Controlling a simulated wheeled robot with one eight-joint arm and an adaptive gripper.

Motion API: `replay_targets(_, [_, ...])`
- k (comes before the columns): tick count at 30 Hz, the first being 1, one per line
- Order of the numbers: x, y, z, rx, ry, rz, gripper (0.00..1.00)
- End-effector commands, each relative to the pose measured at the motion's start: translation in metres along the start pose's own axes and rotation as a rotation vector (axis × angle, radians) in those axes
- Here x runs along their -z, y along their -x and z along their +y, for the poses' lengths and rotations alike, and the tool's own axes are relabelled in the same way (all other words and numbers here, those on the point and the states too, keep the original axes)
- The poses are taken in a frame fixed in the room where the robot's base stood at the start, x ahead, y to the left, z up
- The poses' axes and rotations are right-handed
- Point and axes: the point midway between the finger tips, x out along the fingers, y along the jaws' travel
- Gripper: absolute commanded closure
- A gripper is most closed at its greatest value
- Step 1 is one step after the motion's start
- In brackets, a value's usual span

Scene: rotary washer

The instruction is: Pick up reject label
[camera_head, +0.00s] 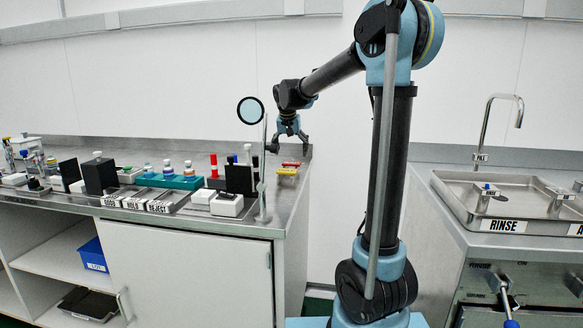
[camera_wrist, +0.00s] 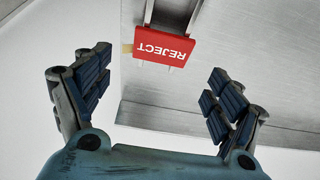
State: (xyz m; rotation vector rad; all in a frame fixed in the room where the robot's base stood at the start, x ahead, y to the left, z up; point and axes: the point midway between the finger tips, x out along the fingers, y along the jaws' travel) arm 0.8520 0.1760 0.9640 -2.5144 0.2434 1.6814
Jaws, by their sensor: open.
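The reject label (camera_wrist: 163,48) is a red tag with white "REJECT" lettering, upside down in the wrist view. It lies by the edge of the steel counter (camera_wrist: 260,70), beyond my fingertips and roughly midway between them. In the head view a small red piece (camera_head: 291,164), likely the same label, is at the counter's right end. My gripper (camera_wrist: 160,85) is open and empty; in the head view it (camera_head: 289,145) hangs just above and behind the red piece. A tan strip shows at the label's left side, and a metal holder or clip touches its top.
A yellow piece (camera_head: 287,171) lies just in front of the red one. A round lens on a stand (camera_head: 264,175) rises close to the left. Black and white blocks (camera_head: 227,203) and a teal rack (camera_head: 170,181) crowd the counter. A sink (camera_head: 500,208) is at the right.

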Motion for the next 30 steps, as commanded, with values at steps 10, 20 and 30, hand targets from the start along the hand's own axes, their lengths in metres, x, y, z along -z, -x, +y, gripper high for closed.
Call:
replay_targets(10, [-0.004,-0.04,0.0,0.0,0.001,0.0,0.14])
replay_targets(20, [-0.004,-0.042,0.0,0.0,0.001,0.0,0.27])
replay_targets(30, [-0.004,-0.042,0.0,0.0,0.0,0.0,0.48])
